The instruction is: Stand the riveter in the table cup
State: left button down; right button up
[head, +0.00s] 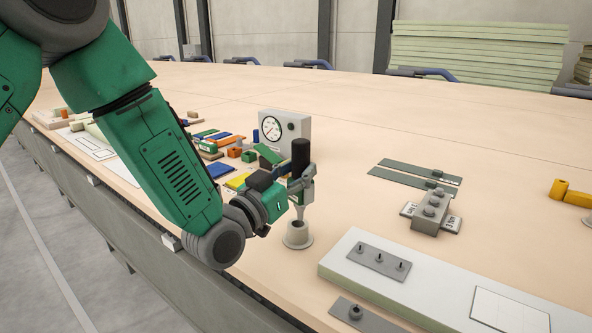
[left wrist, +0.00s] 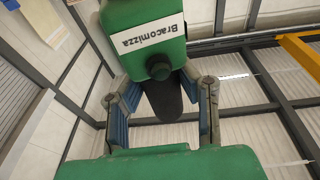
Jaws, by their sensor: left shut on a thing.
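The riveter (head: 300,153) has a black cylindrical upper part and stands upright in my left gripper (head: 300,186). Its narrow lower end points down at the mouth of the pale grey table cup (head: 298,236). I cannot tell whether the tip is just inside the cup or just above it. The cup stands on the table near its front edge. In the left wrist view, the black part of the riveter (left wrist: 163,102) shows between the two fingers of the left gripper (left wrist: 160,100), which is shut on it. The cup is not visible there. My right gripper is not in view.
Behind the gripper stand a grey gauge box (head: 285,130) and several coloured blocks (head: 235,153). To the right are a grey weighted block (head: 431,212), flat strips (head: 415,172) and a pale panel (head: 440,285). The far middle of the table (head: 400,115) is clear.

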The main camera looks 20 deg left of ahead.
aim_at(292, 196)
pick_arm(q)
jog(key=shift+a, duration=0.8)
jog(key=shift+d, duration=0.4)
jog(key=shift+a, duration=0.15)
jog(key=shift+d, duration=0.35)
jog(key=shift+s+f+b, duration=0.1)
jog(key=shift+f+b, duration=1.6)
jog(key=shift+f, duration=0.75)
jog(key=c, duration=1.1)
grip_release()
jog(key=shift+a, duration=0.1)
jog(key=shift+f, duration=0.15)
